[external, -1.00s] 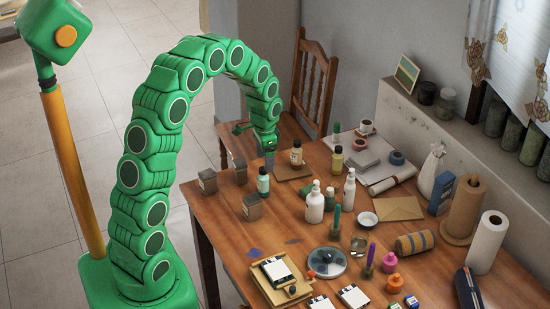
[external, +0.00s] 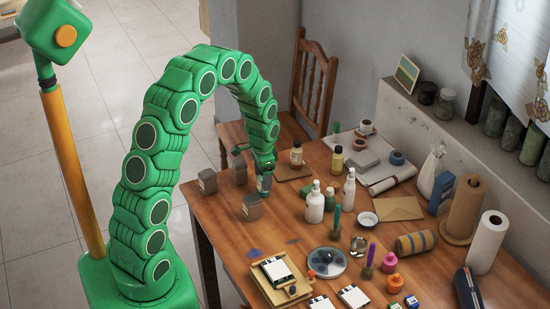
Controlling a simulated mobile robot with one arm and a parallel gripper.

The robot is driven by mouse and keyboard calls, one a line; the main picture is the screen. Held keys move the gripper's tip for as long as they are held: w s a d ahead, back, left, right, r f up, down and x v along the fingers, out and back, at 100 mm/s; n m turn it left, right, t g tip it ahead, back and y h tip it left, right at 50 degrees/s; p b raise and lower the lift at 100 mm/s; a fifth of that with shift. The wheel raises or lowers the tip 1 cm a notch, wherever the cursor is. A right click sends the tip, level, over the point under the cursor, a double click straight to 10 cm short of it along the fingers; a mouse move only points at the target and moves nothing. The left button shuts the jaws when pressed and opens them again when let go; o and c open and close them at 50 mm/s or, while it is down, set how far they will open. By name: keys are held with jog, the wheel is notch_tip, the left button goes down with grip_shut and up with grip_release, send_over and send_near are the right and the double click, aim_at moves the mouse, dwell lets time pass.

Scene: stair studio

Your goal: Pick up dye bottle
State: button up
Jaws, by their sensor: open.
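My gripper (external: 264,172) points down near the table's left part, at the top of a small dark teal bottle (external: 264,187). The gripper hides the bottle's cap and upper part. The jaws are open; whether they touch the bottle cannot be told. Other small bottles that could be dye stand nearby: a cream-labelled one with a dark cap (external: 297,155) on a brown board, and a yellow one (external: 337,160) to its right.
Grey tins (external: 208,181), (external: 238,173) and (external: 252,207) stand close around the teal bottle. White bottles (external: 314,204) and (external: 349,186) stand to its right. Paper rolls (external: 488,242) and a wooden tray (external: 262,292) are farther off. A chair (external: 312,85) stands behind the table.

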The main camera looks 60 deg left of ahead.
jog(key=c, duration=1.2)
jog(key=shift+r, duration=0.1)
jog(key=shift+c, duration=0.2)
